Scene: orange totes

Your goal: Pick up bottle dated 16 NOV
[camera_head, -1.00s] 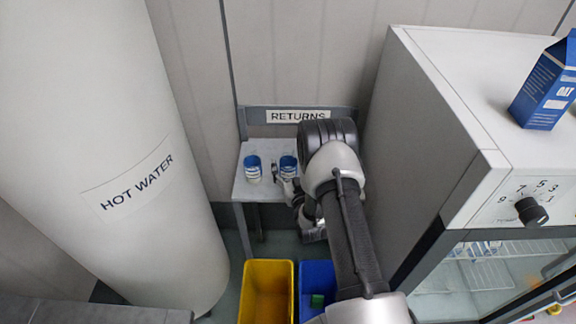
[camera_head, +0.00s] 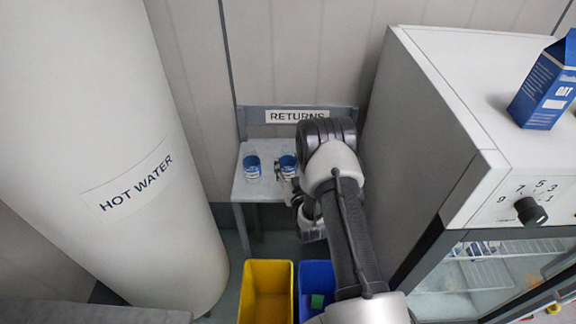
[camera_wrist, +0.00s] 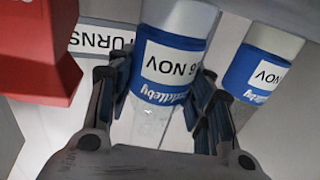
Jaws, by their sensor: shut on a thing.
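The bottle between my fingers (camera_wrist: 172,68) is clear with a blue band and a pale label. The label shows "6 NOV"; whatever stands before the 6 is out of sight. In the head view this bottle (camera_head: 287,162) is at the right of the small white table, partly behind my arm. My gripper (camera_wrist: 160,92) is shut on it, one finger at each side. A second, similar bottle (camera_wrist: 266,72) stands beside it, apart from the grip; its label shows "NOV". It is the left bottle (camera_head: 252,166) in the head view. I cannot tell whether the held bottle still touches the table.
The white table (camera_head: 240,190) stands under the "RETURNS" sign (camera_head: 297,116). Yellow (camera_head: 246,285) and blue (camera_head: 329,275) bins are below. A hot water tank (camera_head: 130,150) is left, a white fridge cabinet (camera_head: 425,140) right. A red object (camera_wrist: 40,50) is near my fingers.

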